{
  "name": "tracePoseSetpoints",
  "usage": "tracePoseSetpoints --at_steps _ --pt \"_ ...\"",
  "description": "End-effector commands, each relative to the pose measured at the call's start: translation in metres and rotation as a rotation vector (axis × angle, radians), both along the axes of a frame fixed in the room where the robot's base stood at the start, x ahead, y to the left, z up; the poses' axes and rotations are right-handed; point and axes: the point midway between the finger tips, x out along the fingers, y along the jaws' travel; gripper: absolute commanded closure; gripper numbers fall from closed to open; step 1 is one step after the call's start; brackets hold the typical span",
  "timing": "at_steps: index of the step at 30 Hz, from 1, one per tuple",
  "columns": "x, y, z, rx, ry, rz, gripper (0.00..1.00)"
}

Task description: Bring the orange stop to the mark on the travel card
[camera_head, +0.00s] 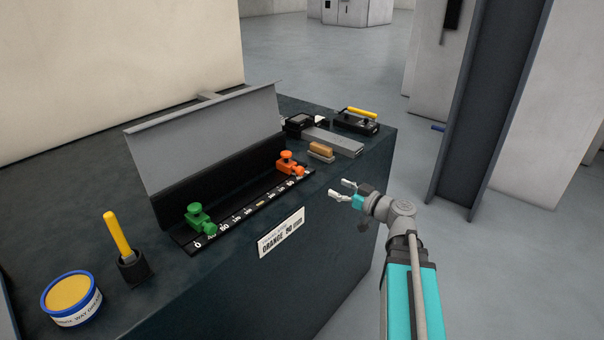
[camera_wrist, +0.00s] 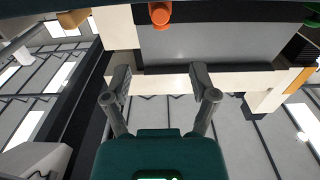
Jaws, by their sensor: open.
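The orange stop (camera_head: 288,163) sits on the numbered scale rail (camera_head: 238,219), toward its right end. A green stop (camera_head: 200,219) sits at the rail's left end by the 0. The travel card (camera_head: 281,233) is a white label on the bench's front face; it reads "ORANGE" and a value in mm that looks like 90. My gripper (camera_head: 341,190) is open and empty, in front of the bench and right of the orange stop, apart from it. In the wrist view, the orange stop's round knob (camera_wrist: 159,14) shows at the top, beyond my open fingers (camera_wrist: 161,82).
A grey sheet-metal guard (camera_head: 205,135) stands behind the rail. A brown-topped block (camera_head: 321,151), a grey bar (camera_head: 335,141) and a yellow-handled tool (camera_head: 360,114) lie to the right. A blue tin (camera_head: 71,299) and a yellow-handled brush (camera_head: 118,234) in a holder stand front left. A steel column (camera_head: 490,100) rises at right.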

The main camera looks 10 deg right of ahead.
Motion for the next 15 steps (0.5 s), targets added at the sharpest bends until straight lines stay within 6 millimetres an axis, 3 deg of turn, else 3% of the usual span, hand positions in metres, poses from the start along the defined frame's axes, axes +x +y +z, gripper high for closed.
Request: tracePoseSetpoints --at_steps 8,15 --pt "0.004 0.003 0.0 0.0 0.001 0.002 0.25" --pt "0.02 0.014 0.0 0.0 0.001 0.003 0.25"
